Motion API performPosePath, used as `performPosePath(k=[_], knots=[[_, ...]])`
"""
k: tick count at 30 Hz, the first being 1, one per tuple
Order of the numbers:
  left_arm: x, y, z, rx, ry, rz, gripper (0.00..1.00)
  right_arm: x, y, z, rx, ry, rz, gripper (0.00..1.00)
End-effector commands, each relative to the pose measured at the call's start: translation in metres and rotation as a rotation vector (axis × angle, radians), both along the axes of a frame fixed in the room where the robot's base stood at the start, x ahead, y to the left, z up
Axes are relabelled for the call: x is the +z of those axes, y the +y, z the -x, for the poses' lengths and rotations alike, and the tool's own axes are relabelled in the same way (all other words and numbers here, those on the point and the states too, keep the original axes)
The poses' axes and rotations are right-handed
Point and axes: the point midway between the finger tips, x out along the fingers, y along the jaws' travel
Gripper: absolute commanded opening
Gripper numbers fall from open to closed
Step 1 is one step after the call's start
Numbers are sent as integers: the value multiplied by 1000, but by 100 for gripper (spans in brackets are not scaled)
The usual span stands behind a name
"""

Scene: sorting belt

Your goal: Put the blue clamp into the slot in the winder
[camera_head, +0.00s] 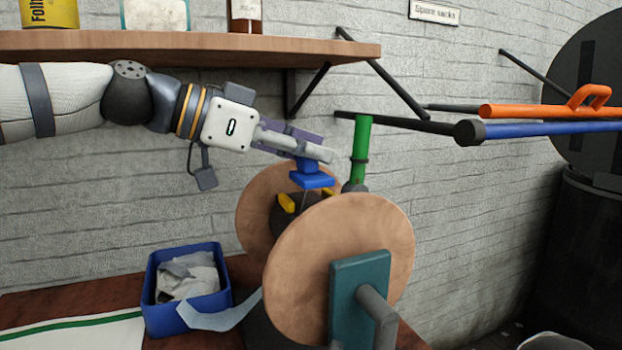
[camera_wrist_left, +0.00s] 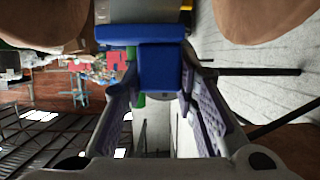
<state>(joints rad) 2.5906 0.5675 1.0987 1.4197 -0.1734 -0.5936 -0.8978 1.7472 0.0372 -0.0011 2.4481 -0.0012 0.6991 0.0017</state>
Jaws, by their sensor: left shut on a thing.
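My left gripper (camera_head: 312,156) is shut on the blue clamp (camera_head: 312,179), which sticks out below the fingertips. The clamp also shows between the fingers in the left wrist view (camera_wrist_left: 161,68). The winder has two round wooden discs (camera_head: 383,237) with a dark hub between them and yellow pieces (camera_head: 287,203) beside it. The clamp is over the gap between the discs, close above the hub. I cannot tell whether it touches the hub. The slot is not clearly visible, partly hidden by the clamp and front disc. My right gripper is out of view.
A green post (camera_head: 361,150) stands just right of the clamp. A wooden shelf (camera_head: 190,47) is above the left arm. A blue bin (camera_head: 178,314) with crumpled material is at lower left. Orange (camera_head: 545,111) and blue bars (camera_head: 555,130) extend at right.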

Motion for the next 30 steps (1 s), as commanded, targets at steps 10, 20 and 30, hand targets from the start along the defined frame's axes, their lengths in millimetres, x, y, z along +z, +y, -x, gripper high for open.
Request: performPosePath(k=[10, 20, 30], knots=[[-38, -5, -5, 0, -4, -1, 3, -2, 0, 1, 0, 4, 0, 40], [-43, -5, -5, 0, -2, -1, 38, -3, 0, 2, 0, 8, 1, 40], [-41, -5, -5, 0, -3, -1, 47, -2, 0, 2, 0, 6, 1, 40]])
